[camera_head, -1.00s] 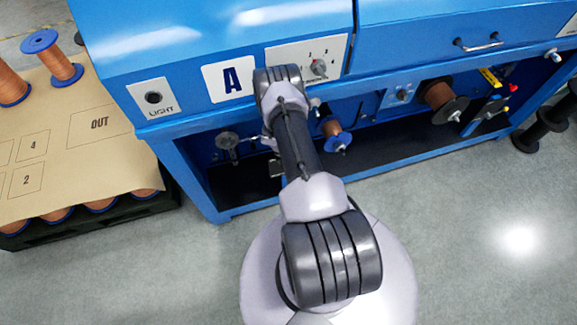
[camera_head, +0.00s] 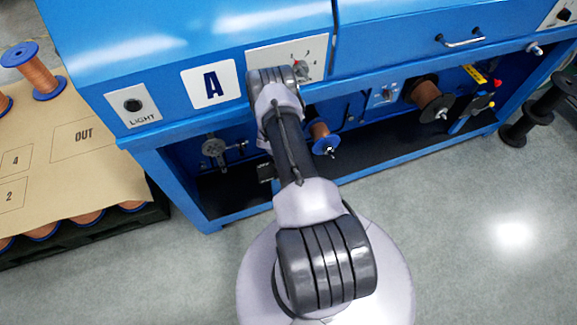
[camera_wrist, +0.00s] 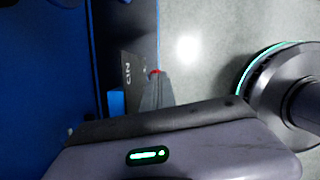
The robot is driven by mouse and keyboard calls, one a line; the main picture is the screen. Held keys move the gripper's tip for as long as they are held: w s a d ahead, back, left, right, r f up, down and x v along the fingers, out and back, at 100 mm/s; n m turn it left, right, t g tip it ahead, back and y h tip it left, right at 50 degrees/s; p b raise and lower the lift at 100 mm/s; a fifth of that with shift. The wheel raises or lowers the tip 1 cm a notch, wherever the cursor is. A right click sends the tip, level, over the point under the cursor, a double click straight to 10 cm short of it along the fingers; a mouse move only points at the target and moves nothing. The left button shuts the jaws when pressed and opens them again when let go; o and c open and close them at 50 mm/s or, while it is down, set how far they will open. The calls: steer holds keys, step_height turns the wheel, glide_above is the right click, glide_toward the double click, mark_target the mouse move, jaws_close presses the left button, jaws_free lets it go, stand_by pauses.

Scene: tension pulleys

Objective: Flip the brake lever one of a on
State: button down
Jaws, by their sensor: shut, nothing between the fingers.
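My gripper (camera_wrist: 156,92) shows in the wrist view as narrow grey fingers, shut and empty. A small red tip (camera_wrist: 155,72) shows right at the fingertips; I cannot tell whether they touch. Beside it on the left is a dark plate with white lettering (camera_wrist: 129,70), seen sideways and not clearly readable, with a small blue part (camera_wrist: 116,103) below. In the head view my arm hides my gripper. A small dark plate (camera_head: 266,172) shows just left of my arm, low on the machine; the lever's position is not clear.
Inside the machine are a grey round fitting (camera_head: 214,148), a blue-rimmed copper spool (camera_head: 321,138) and a larger copper spool (camera_head: 427,95). A yellow-and-red part (camera_head: 475,75) is at the right. A spool pallet (camera_head: 90,165) stands left.

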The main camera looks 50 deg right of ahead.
steer(key=shift+s, duration=0.2)
steer(key=w+a+r+p, duration=0.1)
steer(key=w+a+p, duration=0.1)
steer(key=a, duration=0.4)
steer(key=w+a+r+p, duration=0.1)
steer(key=w+a+p, duration=0.2)
steer(key=a, duration=0.3)
steer(key=shift+r, duration=0.4)
